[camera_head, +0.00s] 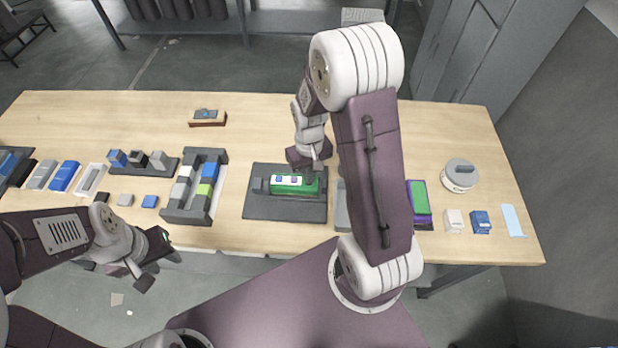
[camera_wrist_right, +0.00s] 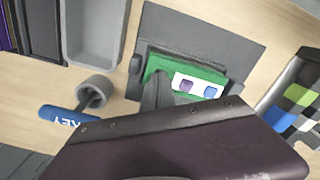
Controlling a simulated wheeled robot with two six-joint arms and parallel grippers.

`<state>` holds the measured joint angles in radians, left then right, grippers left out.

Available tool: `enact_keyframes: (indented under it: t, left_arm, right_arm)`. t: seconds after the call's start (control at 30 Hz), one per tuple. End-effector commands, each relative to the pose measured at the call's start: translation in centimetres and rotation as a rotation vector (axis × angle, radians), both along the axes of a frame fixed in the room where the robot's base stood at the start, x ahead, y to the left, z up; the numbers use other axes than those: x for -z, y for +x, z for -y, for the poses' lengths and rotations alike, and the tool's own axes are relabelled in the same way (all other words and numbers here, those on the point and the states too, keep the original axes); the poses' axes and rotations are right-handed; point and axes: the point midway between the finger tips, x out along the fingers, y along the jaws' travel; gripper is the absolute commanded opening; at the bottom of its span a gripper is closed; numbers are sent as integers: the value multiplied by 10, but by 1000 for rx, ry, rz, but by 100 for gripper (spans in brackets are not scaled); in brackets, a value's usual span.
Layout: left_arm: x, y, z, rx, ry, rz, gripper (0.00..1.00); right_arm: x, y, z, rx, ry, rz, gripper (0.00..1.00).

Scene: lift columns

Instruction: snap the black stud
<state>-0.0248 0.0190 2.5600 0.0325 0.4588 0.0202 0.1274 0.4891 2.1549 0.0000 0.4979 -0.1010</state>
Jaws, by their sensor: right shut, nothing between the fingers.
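A green block (camera_head: 297,187) sits in a dark fixture (camera_head: 258,207) near the table's middle. A white strip with two blue-purple marks (camera_head: 287,179) lies on it. The block (camera_wrist_right: 152,65) and strip (camera_wrist_right: 205,87) also show in the right wrist view. My right gripper (camera_head: 309,166) is shut and empty, pointing down at the block's far side. Its tip (camera_wrist_right: 158,88) is close over or touching the block beside the strip; I cannot tell which. I cannot make out a black stud; the gripper hides part of the block. My left gripper (camera_head: 155,264) is open and empty, by the table's front edge.
A grey sorter with colored blocks (camera_head: 219,158) stands left of the fixture. A small block rack (camera_head: 130,170) and loose blocks are further left. A grey round container (camera_head: 460,174) and small boxes (camera_head: 453,221) stand right. My right arm hides some table.

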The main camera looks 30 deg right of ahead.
Motion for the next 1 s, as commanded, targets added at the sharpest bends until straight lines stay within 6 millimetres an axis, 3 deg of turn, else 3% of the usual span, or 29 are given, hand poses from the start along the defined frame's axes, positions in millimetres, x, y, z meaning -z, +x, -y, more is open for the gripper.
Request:
enact_keyframes:
  t: [0.27, 1.0]
  left_arm:
    - [-4, 0, 0, 0, 0, 0, 36]
    - [-80, 0, 0, 0, 0, 0, 36]
  right_arm:
    - [-4, 0, 0, 0, 0, 1, 0]
    - [-85, 0, 0, 0, 0, 0, 0]
